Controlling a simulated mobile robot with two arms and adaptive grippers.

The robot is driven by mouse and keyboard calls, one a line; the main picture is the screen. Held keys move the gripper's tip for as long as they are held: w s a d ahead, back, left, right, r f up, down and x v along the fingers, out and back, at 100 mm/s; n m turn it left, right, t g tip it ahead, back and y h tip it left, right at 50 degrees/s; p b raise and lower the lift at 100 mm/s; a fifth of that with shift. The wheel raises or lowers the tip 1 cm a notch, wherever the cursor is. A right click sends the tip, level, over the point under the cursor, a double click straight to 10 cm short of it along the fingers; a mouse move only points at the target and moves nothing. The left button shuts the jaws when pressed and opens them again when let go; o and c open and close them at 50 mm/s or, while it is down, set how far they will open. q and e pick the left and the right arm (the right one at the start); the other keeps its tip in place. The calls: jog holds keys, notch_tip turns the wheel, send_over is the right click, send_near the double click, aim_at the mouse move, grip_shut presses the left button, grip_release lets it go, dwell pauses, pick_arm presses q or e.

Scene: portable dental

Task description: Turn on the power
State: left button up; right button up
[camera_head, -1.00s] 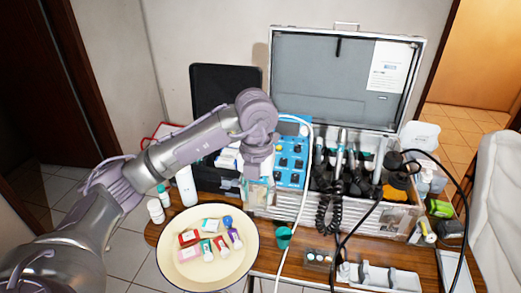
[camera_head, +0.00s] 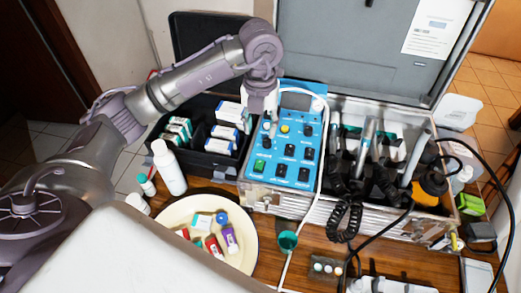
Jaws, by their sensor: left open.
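The blue control panel (camera_head: 297,173) sits in the left part of the open metal case. It carries several black switches, a green switch (camera_head: 259,166) near its front left corner, a yellow knob (camera_head: 285,129) and a dark display (camera_head: 296,101) at the back. My left gripper (camera_head: 264,112) is open and points down over the panel's back left corner. Its wrist hides part of that corner, and I cannot tell whether its fingertips touch the panel. The green switch is uncovered, nearer to the front than the gripper. My right gripper is out of view.
The case (camera_head: 412,236) holds black-handled instruments with coiled cords. A white hose (camera_head: 319,170) runs along the panel's right side. A black box of cartons (camera_head: 203,170) stands left. A cream plate (camera_head: 247,262), a white bottle (camera_head: 169,168) and a green cup (camera_head: 287,241) stand in front.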

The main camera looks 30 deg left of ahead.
aim_at(260, 162)
pick_arm(q)
notch_tip(260, 162, down, 11)
jog(key=shift+r+p, duration=0.1)
jog(key=shift+p, duration=1)
jog(key=shift+f, duration=0.55)
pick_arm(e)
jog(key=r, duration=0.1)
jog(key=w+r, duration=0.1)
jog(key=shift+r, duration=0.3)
